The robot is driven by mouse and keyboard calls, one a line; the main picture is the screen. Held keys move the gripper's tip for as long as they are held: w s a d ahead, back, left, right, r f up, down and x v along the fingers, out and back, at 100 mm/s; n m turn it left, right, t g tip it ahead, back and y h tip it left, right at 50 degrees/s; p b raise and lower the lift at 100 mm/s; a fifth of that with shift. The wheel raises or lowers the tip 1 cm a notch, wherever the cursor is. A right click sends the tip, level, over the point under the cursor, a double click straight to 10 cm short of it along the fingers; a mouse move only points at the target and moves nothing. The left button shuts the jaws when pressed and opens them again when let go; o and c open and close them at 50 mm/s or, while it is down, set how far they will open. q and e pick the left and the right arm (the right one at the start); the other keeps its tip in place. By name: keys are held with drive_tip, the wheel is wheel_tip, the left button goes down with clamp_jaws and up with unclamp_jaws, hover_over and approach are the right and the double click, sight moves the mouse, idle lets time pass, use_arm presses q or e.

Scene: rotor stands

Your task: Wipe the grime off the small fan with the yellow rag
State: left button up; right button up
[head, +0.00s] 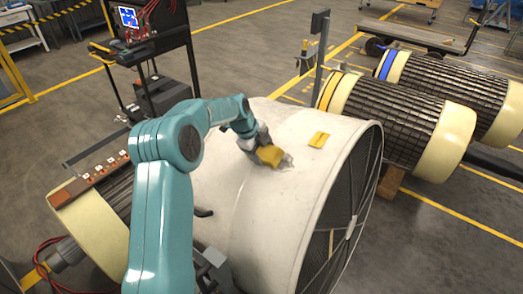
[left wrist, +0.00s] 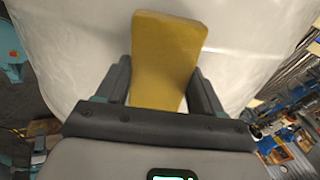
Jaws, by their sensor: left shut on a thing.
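The small fan (head: 255,215) is a wide off-white drum with a dark round grille on its right side, in the middle of the head view. My left gripper (head: 262,150) is shut on the yellow rag (head: 270,155) at the top of the drum. The rag seems to touch the surface, though contact is hard to tell. A small greyish smudge shows beside the rag. In the left wrist view the rag (left wrist: 165,60) stands out between the two dark fingers, with the pale drum (left wrist: 80,45) behind it. My right gripper is not in view.
A yellow label (head: 319,140) lies on the drum's top. Two dark ribbed rotors with cream ends (head: 390,115) stand behind right. A cart with a screen (head: 150,50) stands behind left. A tray of small parts (head: 95,175) is at left. Grey floor is open at the front right.

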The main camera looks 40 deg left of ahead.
sight(272, 154)
use_arm(q)
drive_tip(key=shift+w+d+f, duration=0.1)
drive_tip(key=shift+f, duration=0.15)
drive_tip(key=shift+w+d+r+b, duration=0.1)
drive_tip(key=shift+d+r+b, duration=0.1)
drive_tip(key=shift+d+b, duration=0.75)
drive_tip(key=shift+d+r, duration=0.25)
drive_tip(key=shift+d, duration=0.5)
drive_tip(key=shift+w+d+b, duration=0.15)
drive_tip(key=shift+d+b, duration=0.1)
drive_tip(key=shift+d, duration=0.45)
drive_tip(key=shift+w+d+b, duration=0.1)
drive_tip(key=shift+d+b, duration=0.15)
drive_tip(key=shift+d, duration=0.4)
drive_tip(key=shift+w+d+r+b, duration=0.1)
drive_tip(key=shift+d+r+b, duration=0.2)
drive_tip(key=shift+d, duration=0.75)
drive_tip(key=shift+w+d+r+b, duration=0.15)
drive_tip(key=shift+d+b, duration=0.1)
drive_tip(key=shift+d, duration=0.75)
drive_tip(key=shift+a, duration=0.1)
